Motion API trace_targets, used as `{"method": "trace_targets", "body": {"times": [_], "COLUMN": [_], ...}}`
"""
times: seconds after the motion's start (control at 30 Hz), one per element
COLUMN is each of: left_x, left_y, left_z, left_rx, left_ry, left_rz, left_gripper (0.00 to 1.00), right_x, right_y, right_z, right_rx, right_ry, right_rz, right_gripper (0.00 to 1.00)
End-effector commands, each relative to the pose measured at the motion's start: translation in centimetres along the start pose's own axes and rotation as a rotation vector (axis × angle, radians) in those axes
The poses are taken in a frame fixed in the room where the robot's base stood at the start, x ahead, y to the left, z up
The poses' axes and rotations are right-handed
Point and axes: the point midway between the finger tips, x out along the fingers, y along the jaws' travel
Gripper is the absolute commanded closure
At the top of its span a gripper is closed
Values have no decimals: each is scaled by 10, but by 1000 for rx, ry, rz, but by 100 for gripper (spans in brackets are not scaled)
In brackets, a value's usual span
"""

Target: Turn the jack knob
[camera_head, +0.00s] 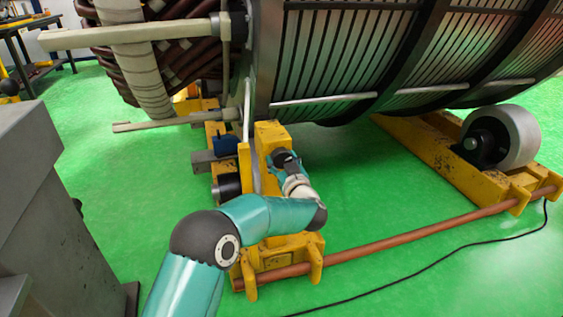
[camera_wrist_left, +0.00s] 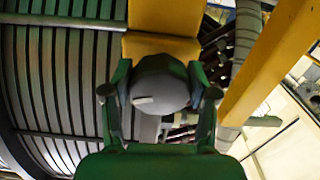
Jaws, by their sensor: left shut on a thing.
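The jack knob (camera_wrist_left: 168,78) is a round grey knob with a small pale mark on its face, in front of a yellow block in the left wrist view. My left gripper (camera_wrist_left: 160,92) has one finger on each side of the knob and is shut on it. In the head view my left gripper (camera_head: 284,158) is small and dark against the yellow jack stand (camera_head: 270,132), under the stator's edge. There the knob is hidden by the gripper and wrist. My right gripper is in neither view.
The large ribbed stator (camera_head: 345,50) hangs over the stand. A yellow support with a grey roller (camera_head: 518,137) stands at the right. A brown bar (camera_head: 410,236) and a black cable (camera_head: 420,268) cross the green floor. A grey cabinet (camera_head: 35,190) stands at the left.

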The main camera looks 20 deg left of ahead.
Motion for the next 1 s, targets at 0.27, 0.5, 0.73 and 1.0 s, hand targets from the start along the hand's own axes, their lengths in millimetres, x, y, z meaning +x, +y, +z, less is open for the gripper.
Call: {"method": "trace_targets", "body": {"times": [0.27, 0.5, 0.73, 1.0], "left_x": [0, -1, 0, 0], "left_y": [1, 2, 2, 3], "left_z": [2, 2, 3, 3], "left_rx": [-196, -422, -641, -895], "left_ry": [-1, 0, -1, -1], "left_rz": [1, 1, -2, -3], "left_gripper": [76, 76, 76, 76], "right_x": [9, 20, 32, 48], "right_y": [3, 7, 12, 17], "right_z": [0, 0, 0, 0], "right_rx": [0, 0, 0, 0], "right_ry": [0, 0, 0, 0], "right_rz": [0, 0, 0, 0], "right_gripper": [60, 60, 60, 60]}}
